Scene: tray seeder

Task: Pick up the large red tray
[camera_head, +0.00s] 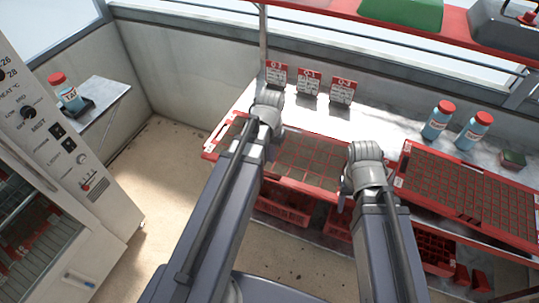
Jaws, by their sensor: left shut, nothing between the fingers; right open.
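A large red tray (330,142) with soil-filled cells lies on the bench at the middle. Its left end (209,148) shows to the left of my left arm, and both arms cover parts of it. A second large red tray (405,152) with soil-filled cells lies on the bench to the right, its right side cut off by the picture edge. I cannot tell which is meant. My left arm reaches across the middle tray, and my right arm reaches its right end. The fingers of both grippers are hidden behind my arms, so I cannot see contact with either tray.
Two blue bottles with red caps (437,120) (473,131) and several red-and-white seed packets (309,83) stand at the back of the bench. Red crates (283,207) sit below. An overhead red shelf (460,35) crosses the top right. A control cabinet (60,130) stands left.

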